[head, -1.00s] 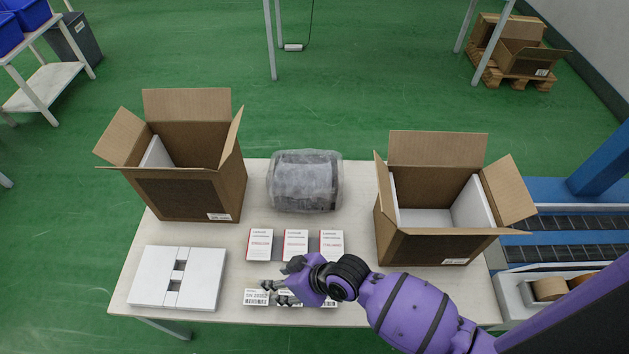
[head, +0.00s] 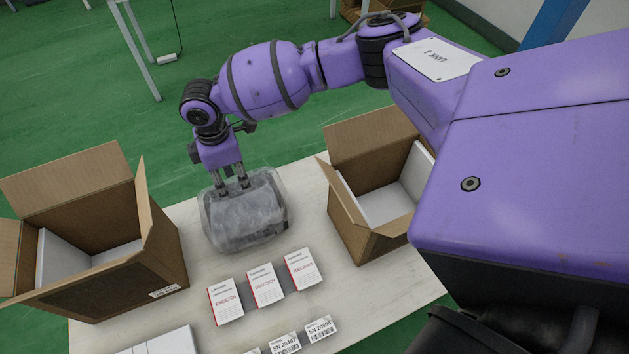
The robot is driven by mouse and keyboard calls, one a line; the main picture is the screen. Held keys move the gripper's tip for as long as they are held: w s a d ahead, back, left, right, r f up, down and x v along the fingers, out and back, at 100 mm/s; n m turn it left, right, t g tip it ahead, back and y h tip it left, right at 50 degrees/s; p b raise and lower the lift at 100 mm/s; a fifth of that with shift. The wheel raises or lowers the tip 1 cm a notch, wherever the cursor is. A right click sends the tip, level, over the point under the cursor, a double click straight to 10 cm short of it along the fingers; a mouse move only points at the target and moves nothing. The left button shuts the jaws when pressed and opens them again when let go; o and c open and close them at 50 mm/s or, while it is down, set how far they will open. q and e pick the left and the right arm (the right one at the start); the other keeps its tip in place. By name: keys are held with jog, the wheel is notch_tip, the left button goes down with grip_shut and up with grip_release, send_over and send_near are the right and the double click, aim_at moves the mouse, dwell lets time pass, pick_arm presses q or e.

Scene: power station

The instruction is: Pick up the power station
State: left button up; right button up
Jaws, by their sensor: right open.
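The power station (head: 245,215) is a grey block wrapped in translucent plastic, lying on the table between two open cardboard boxes. My right gripper (head: 233,186) points down at it from above, its fingers apart. The fingertips are at the top of the wrap; I cannot tell whether they touch it. My left gripper is not in view.
An open box (head: 160,250) with white foam stands at left, another (head: 345,205) at right. Several manuals (head: 265,286) and label cards (head: 285,343) lie in front. A white foam piece (head: 165,343) is at the bottom edge. The table (head: 345,285) is bare at front right.

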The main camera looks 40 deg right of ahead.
aim_at(237, 189)
jog(key=shift+s+f, duration=0.15)
jog(key=shift+f, duration=0.45)
jog(key=shift+s+d+f, duration=0.1)
jog(key=shift+s+f, duration=0.1)
jog(key=shift+f, duration=0.1)
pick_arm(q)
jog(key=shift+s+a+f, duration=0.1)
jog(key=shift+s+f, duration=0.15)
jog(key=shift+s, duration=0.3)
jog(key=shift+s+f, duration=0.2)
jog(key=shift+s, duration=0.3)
pick_arm(e)
jog(key=shift+d+f, duration=0.15)
jog(key=shift+f, duration=1)
jog(key=shift+d+f, duration=0.1)
jog(key=shift+f, duration=1)
jog(key=shift+s, duration=0.1)
jog(key=shift+c, duration=0.2)
jog(key=c, duration=0.8)
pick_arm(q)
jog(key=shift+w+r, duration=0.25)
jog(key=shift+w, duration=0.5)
pick_arm(e)
grip_shut()
jog(key=shift+w+a+r, duration=0.1)
jog(key=shift+w+r, duration=0.15)
jog(key=shift+w, duration=0.05)
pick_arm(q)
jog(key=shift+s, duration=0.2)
